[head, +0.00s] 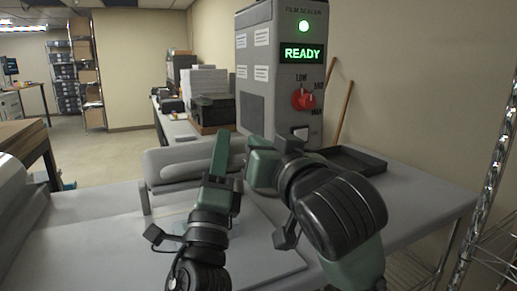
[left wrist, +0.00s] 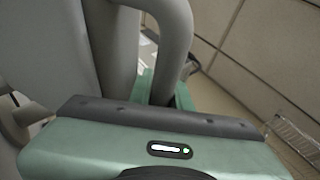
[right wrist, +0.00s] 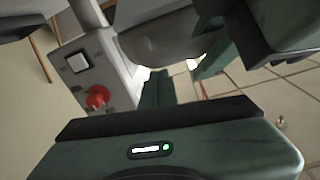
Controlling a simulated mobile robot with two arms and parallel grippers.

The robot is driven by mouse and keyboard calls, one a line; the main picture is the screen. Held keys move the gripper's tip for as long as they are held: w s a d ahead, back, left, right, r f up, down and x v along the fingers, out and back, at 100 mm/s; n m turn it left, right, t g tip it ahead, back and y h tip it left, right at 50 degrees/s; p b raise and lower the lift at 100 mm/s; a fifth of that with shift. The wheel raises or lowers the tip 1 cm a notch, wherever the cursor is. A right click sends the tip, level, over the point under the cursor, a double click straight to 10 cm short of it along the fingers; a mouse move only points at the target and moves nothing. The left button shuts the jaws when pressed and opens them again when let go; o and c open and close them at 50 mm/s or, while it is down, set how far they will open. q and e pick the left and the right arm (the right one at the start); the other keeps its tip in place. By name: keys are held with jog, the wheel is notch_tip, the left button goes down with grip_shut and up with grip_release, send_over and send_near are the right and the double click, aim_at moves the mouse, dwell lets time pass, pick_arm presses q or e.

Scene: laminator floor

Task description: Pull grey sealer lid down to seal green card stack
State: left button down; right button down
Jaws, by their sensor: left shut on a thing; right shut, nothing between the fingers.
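The grey sealer lid (head: 172,168) lies across the middle of the head view, raised above the flat grey base (head: 268,262). My left gripper (head: 221,150) is at the lid. In the left wrist view its green fingers (left wrist: 160,88) are shut on a curved grey bar (left wrist: 178,50), the lid's handle. My right gripper (head: 262,160) is shut and empty, close to the right of the left one. In the right wrist view its fingers (right wrist: 157,88) are together below the grey lid (right wrist: 165,38). I cannot make out the green card stack; my arms cover much of the base.
The sealer's control box (head: 283,70) stands behind, with a lit READY display (head: 302,53) and a red knob (head: 303,99). A black tray (head: 350,160) lies on the table to its right. A metal rack post (head: 490,170) stands at far right.

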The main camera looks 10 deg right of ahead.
pick_arm(q)
jog(key=shift+r, duration=0.1)
pick_arm(e)
jog(key=shift+s+f, duration=0.15)
jog(key=shift+f, duration=0.15)
